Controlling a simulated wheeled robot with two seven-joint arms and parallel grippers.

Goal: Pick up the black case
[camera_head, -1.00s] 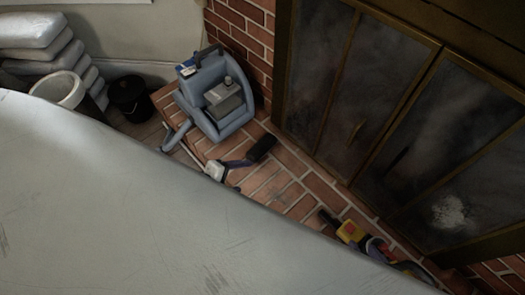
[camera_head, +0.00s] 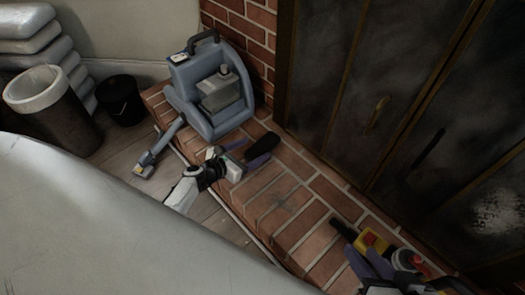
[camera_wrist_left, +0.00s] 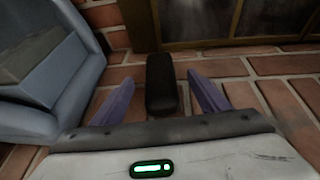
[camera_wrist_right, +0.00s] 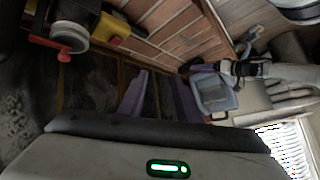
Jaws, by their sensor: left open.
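The black case (camera_head: 263,147) is a dark rounded block on the brick hearth, near the fireplace doors. My left gripper (camera_head: 246,152) is open beside it. In the left wrist view the case (camera_wrist_left: 162,85) shows between the two spread purple fingers of the left gripper (camera_wrist_left: 161,83), with visible gaps on both sides. Its near end is close to the gripper's body; I cannot tell its exact depth between the fingers. My right gripper (camera_head: 362,254) is at the lower right, its fingers apart and nothing seen between them in the right wrist view (camera_wrist_right: 160,76).
A blue-grey machine (camera_head: 208,90) stands left of the case on the hearth. A yellow-and-red item (camera_head: 371,243) lies near my right gripper. Fireplace doors (camera_head: 375,100) rise behind. A white bin (camera_head: 40,92) and a black bucket (camera_head: 121,98) stand left. Bare bricks (camera_head: 285,200) lie between the grippers.

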